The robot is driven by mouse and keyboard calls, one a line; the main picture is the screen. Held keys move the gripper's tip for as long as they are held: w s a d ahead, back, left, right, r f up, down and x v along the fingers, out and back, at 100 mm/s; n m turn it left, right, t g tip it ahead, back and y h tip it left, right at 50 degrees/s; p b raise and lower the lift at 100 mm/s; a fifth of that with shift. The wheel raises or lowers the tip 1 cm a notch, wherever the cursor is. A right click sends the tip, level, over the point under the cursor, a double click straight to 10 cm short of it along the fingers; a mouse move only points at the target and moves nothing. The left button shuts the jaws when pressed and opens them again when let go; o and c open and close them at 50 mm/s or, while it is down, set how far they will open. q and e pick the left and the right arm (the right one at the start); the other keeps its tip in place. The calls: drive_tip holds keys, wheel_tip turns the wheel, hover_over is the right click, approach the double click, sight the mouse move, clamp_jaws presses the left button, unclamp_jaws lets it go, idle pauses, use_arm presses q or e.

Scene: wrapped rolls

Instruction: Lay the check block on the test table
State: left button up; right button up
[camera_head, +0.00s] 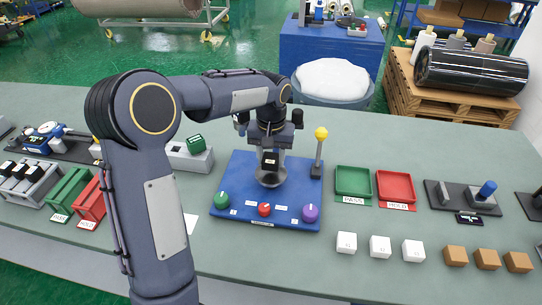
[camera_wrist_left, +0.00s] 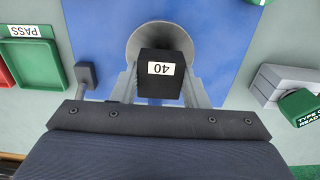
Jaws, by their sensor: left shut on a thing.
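The check block is a black block with a white label reading 40. It shows in the left wrist view (camera_wrist_left: 161,85) and, small, in the head view (camera_head: 269,158). My left gripper (camera_wrist_left: 160,88) is shut on it, with a finger on each side. The gripper points down over the blue test table (camera_head: 240,190), above its round grey metal disc (camera_head: 271,180). The disc also shows behind the block in the wrist view (camera_wrist_left: 135,42). The block hides part of the disc, and I cannot tell whether they touch. My right gripper is not in view.
The blue base carries green, red and purple knobs and a post with a yellow ball (camera_head: 321,133). A green PASS tray (camera_head: 353,196) and a red HOLD tray (camera_head: 396,202) lie to the right. White blocks (camera_head: 380,247) and brown blocks (camera_head: 487,259) line the front right. A grey box with a green TYPE block (camera_head: 195,144) is left.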

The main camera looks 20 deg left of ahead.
use_arm(q)
drive_tip(key=shift+f+b, duration=0.9)
drive_tip(key=shift+f, duration=0.45)
drive_tip(key=o, duration=1.1)
wheel_tip(320, 180, up, 8)
drive_tip(key=shift+f, duration=0.2)
drive_tip(key=shift+r, duration=0.15)
